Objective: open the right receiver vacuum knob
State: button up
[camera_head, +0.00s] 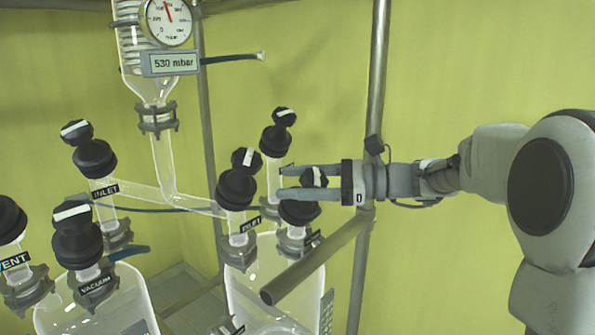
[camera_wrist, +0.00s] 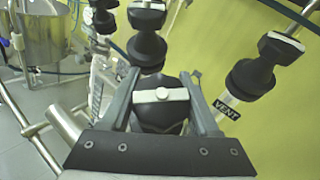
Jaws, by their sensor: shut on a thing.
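The right receiver (camera_head: 272,270) is a clear glass vessel with several black knobs on its top. Its front-right black knob (camera_head: 300,212), with a white bar on top, is the one at my gripper (camera_head: 285,182). The label below this knob is mostly hidden, so I cannot read it here. My gripper comes in from the right, its fingers level and one on each side of the knob's handle. In the wrist view the knob (camera_wrist: 158,112) sits between both fingers, its white bar running across from finger to finger. My gripper is shut on it.
The right receiver's inlet knob (camera_head: 237,190) stands just left of my fingers, and another knob (camera_head: 276,140) stands behind them. A vent knob (camera_wrist: 255,78) is close on the right in the wrist view. A metal rail (camera_head: 315,260) runs below my gripper.

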jog(key=n+g+p, duration=0.2)
jog(key=s+n+g+h+p, duration=0.1)
jog(key=n+g+p, duration=0.1)
jog(key=n+g, duration=0.1)
jog(key=shift+s+d+f+n+g+h+p, duration=0.1)
jog(key=shift+s+f+n+g+h+p, duration=0.05)
jog(key=shift+n+g+h+p, duration=0.65)
jog(key=shift+s+d+f+n+g+h+p, duration=0.15)
jog(key=shift+n+g+h+p, duration=0.4)
jog(key=shift+n, duration=0.35)
jog(key=shift+a+f, duration=0.1)
jog(key=o, duration=1.4)
